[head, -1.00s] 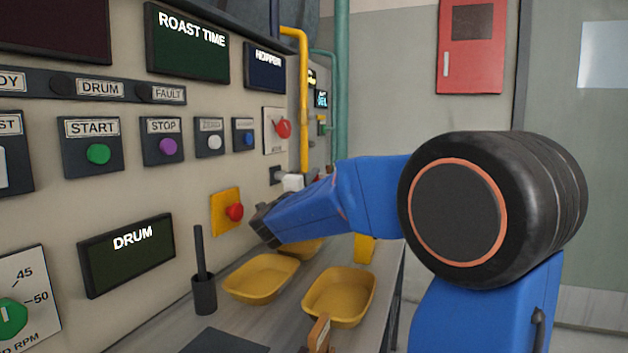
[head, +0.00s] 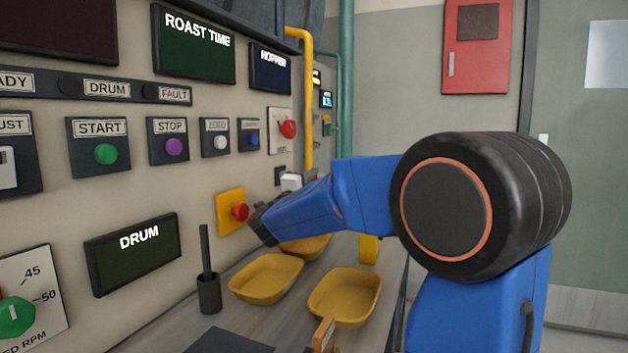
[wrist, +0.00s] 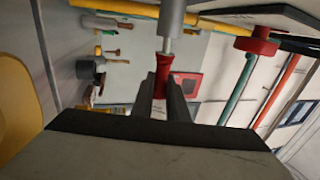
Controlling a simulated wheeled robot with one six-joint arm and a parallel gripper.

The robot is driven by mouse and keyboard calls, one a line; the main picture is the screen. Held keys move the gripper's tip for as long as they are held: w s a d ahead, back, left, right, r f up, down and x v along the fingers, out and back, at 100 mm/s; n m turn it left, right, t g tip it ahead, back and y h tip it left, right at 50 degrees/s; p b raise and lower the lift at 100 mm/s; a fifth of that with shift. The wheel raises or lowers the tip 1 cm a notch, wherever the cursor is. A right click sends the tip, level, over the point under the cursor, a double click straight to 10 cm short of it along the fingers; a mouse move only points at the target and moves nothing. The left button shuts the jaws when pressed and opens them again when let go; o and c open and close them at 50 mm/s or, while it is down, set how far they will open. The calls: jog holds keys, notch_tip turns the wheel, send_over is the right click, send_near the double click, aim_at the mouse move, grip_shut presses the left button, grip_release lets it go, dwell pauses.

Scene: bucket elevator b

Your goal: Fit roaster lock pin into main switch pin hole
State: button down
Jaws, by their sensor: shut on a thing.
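In the wrist view my gripper (wrist: 169,92) is shut on the lock pin (wrist: 163,72), which has a red grip and a pale metal shaft pointing away from my fingers. The shaft's far end meets or overlaps a grey cylinder at the top edge; I cannot tell whether they touch. In the head view the main switch (head: 287,129) is a pale plate with a red knob, upper right on the panel. Its pin hole is not discernible. My arm's dark end is near the yellow-backed red button; the fingers and pin are hidden there.
The red button (head: 240,212) and a yellow pipe (head: 308,100) are close to my arm. Yellow trays (head: 345,297) and a dark cup (head: 208,293) with a rod stand on the counter below. A red cabinet (head: 476,70) hangs on the back wall.

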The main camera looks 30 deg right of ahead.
jog(key=shift+w+a, duration=0.35)
jog(key=shift+w, duration=0.15)
jog(key=c, duration=1.7)
grip_release()
jog(key=shift+o, duration=0.2)
